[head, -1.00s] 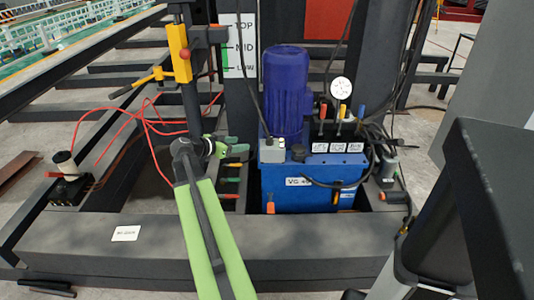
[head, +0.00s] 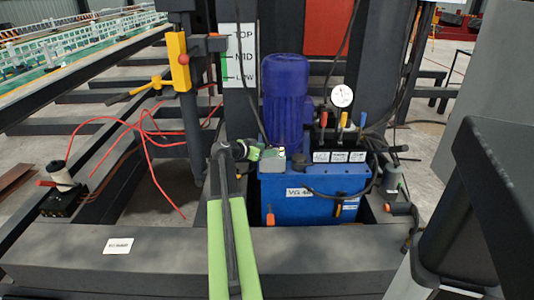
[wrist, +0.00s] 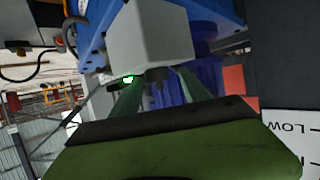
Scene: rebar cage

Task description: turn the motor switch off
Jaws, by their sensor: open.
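A grey switch box (head: 272,165) sits on the front left corner of the blue hydraulic tank (head: 310,207), by the purple-blue motor (head: 287,95). In the wrist view the grey box (wrist: 150,38) is close, with a lit green lamp (wrist: 130,78) and a dark knob (wrist: 154,75) on the face towards me. My gripper (head: 262,153) is at the box's left side in the head view. In the wrist view its two green fingers (wrist: 157,93) are apart and point at the knob face. I cannot tell whether they touch it; the knob's setting is unclear.
Valve levers (head: 342,120) and a gauge (head: 342,96) stand on the tank's right. A TOP/MID/LOW sign (head: 240,60) is on the post behind. A yellow clamp (head: 179,62) and red hoses (head: 150,150) are at left. A dark beam (head: 170,265) runs across the front.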

